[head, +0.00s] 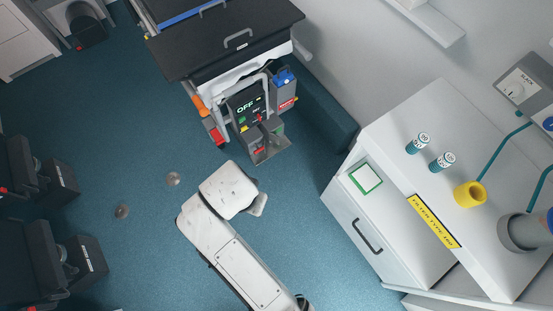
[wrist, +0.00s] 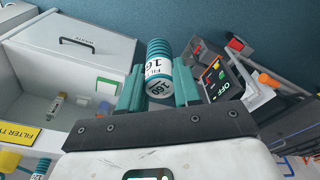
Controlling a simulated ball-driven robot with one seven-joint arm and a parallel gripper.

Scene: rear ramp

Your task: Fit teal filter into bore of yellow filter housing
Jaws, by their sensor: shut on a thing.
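My gripper (wrist: 158,78) is shut on a teal filter (wrist: 159,50), seen in the wrist view with ribbed teal sides and a white label reading 160. Its fingers press on both sides of the filter. In the head view the gripper and held filter are hidden under my arm. The yellow filter housing (head: 469,194) stands on the white cabinet top at the right, its bore facing up. It shows partly at the left edge of the wrist view (wrist: 10,160). The held filter is well apart from the housing, over the floor beside the cabinet.
Two more teal filters with white caps, one (head: 418,143) and another (head: 441,162), stand on the cabinet (head: 395,185). A green-framed square (head: 366,179) and yellow label (head: 434,221) lie near its edge. A grey cup (head: 520,232) stands beside the housing. A dark cart (head: 225,45) stands behind. Blue floor is clear between.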

